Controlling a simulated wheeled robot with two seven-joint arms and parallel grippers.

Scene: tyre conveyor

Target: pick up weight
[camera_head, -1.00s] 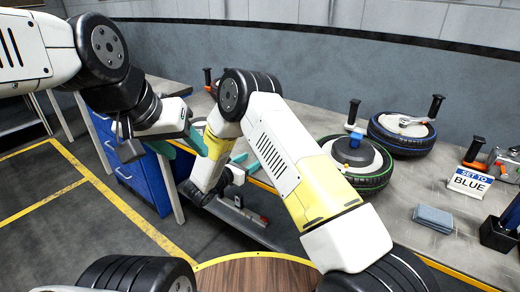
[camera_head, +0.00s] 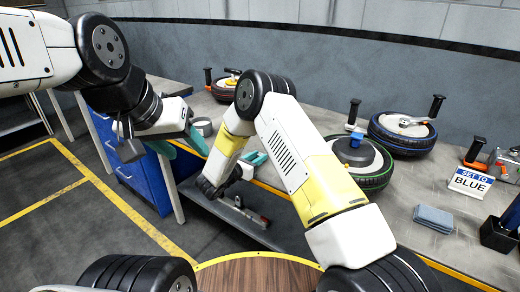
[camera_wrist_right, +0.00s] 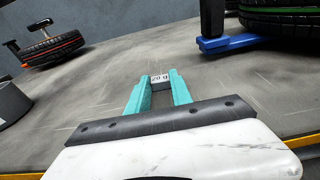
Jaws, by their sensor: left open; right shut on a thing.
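The weight (camera_wrist_right: 159,78) is a small block with a pale label that seems to read "20 g", seen in the right wrist view. My right gripper (camera_wrist_right: 160,88) has its teal fingers shut on it, one on each side, over the grey bench top. In the head view the teal fingers of my right gripper (camera_head: 254,164) show at the bench's front edge, partly behind my own arm, and the weight cannot be made out there. My left gripper (camera_head: 182,143) is open and empty, left of the bench near the blue drawers.
A green-ringed tyre (camera_head: 372,180), a blue-ringed tyre (camera_head: 405,146) and a red-ringed tyre (camera_wrist_right: 52,50) lie on the bench. A grey cylinder (camera_head: 202,127) stands near the left end. A "SET TO BLUE" sign (camera_head: 470,183) and blue cloth (camera_head: 433,217) are at right.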

